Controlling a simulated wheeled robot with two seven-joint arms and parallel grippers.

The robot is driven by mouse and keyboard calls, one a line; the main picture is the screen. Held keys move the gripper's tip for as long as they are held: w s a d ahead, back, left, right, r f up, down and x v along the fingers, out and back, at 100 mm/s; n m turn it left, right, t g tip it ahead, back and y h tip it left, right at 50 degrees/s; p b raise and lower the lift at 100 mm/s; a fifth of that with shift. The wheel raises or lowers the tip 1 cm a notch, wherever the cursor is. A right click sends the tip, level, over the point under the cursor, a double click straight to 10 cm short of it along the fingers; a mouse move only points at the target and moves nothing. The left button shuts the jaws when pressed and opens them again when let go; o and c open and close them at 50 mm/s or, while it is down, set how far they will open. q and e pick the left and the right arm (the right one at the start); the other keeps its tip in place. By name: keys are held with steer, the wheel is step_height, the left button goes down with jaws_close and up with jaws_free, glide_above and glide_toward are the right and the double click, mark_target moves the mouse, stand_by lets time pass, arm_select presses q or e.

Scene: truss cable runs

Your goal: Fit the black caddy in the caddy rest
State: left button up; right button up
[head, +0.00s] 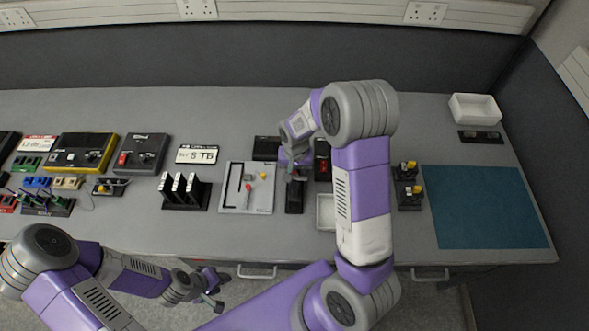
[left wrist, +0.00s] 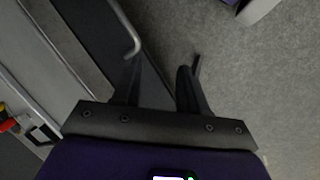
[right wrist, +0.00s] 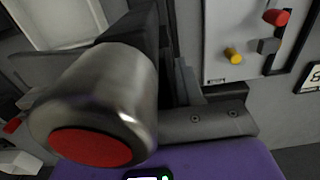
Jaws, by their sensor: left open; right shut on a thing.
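My right gripper (head: 294,177) is over the middle of the bench, shut on a dark thing that appears to be the black caddy (right wrist: 147,35). In the right wrist view, a metal cylinder with a red end (right wrist: 95,115) stands close to the camera and hides one finger and much of the caddy. A black block (head: 294,198) shows just below the gripper in the head view. I cannot tell whether it is the caddy or the caddy rest. My left gripper (head: 215,288) is open and empty in front of the bench; its fingers (left wrist: 158,82) show apart over the floor.
A white panel (head: 235,205) with red and yellow parts lies left of my right gripper, beside a black rack (head: 184,192) of white-edged plates. A pale tray (head: 326,212) is close on the right. The teal mat (head: 487,207) is bare.

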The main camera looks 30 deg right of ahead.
steer(key=shift+f+b, duration=1.55)
steer(key=shift+f, duration=0.6)
steer(key=shift+f, duration=0.15)
steer(key=shift+f+b, duration=0.45)
steer(key=shift+b, duration=0.1)
steer(key=shift+f, duration=0.35)
steer(key=o, duration=1.1)
steer(key=shift+o, duration=0.5)
steer(key=shift+o, duration=1.1)
